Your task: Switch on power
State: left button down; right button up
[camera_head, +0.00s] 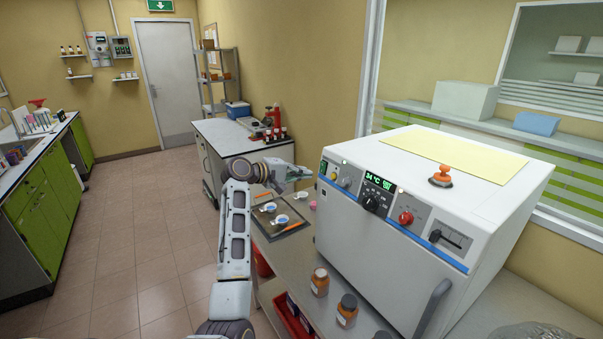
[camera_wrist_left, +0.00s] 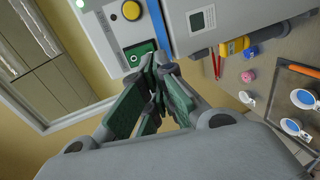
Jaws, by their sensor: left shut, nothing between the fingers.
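The white oven-like machine (camera_head: 400,210) stands on the bench at right, its front panel facing my left arm. At the panel's left end are a green switch (camera_head: 323,168) and a yellow round button (camera_head: 333,174). In the left wrist view the green switch (camera_wrist_left: 139,50) sits beside the yellow button (camera_wrist_left: 131,10). My left gripper (camera_head: 306,173) is shut and empty, just left of the panel's left end. In the wrist view its fingertips (camera_wrist_left: 160,62) are close to the green switch and partly cover it; contact cannot be told. The display (camera_head: 380,181) is lit green.
A dark tray (camera_head: 283,232) with small white dishes lies left of the machine. Brown bottles (camera_head: 320,281) stand in front of it. An orange-handled object (camera_head: 441,177) sits on its top. A bench with a microscope (camera_head: 272,120) is behind; open floor lies left.

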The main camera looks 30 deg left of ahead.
pick_arm(q)
jog(key=s+a+b, duration=0.2)
jog(key=s+a, duration=0.3)
jog(key=s, duration=0.3)
jog(key=shift+s+r, duration=0.15)
jog(key=shift+r, duration=0.25)
dwell(0.4)
